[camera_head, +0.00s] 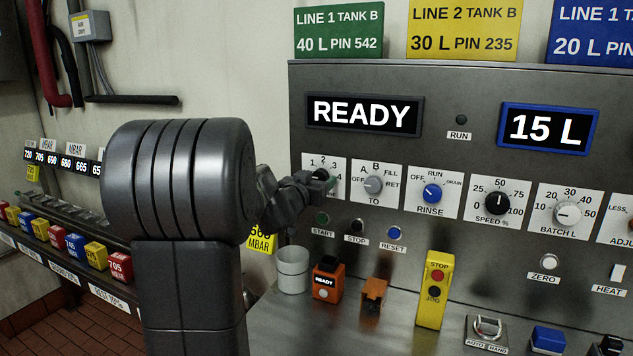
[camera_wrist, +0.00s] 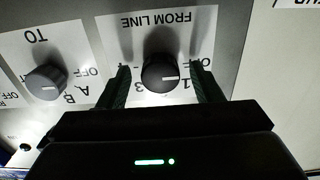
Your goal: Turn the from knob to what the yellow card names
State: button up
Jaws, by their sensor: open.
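The yellow card (camera_head: 463,30) stands on top of the panel and reads LINE 2 TANK B, 30 L, PIN 235. The FROM LINE knob (camera_wrist: 163,73) is dark and round with a white pointer mark. The wrist view shows it upside down, its mark pointing roughly right in that picture, the side of OFF and 1. My gripper (camera_wrist: 164,85) is open, with one finger on each side of the knob; I cannot tell whether they touch it.
The TO knob (camera_head: 373,185) is close beside it, with the RINSE knob (camera_head: 432,193) further right. START (camera_head: 322,218), STOP and RESET buttons are below. A grey cup (camera_head: 293,270) and an orange READY box (camera_head: 327,281) stand on the ledge. The display (camera_head: 364,114) reads READY.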

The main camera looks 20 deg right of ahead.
jog(key=c, duration=1)
jog(key=shift+w+a+m+b, duration=0.1)
jog(key=shift+m+b, duration=1.2)
jog(key=shift+m, duration=7.5)
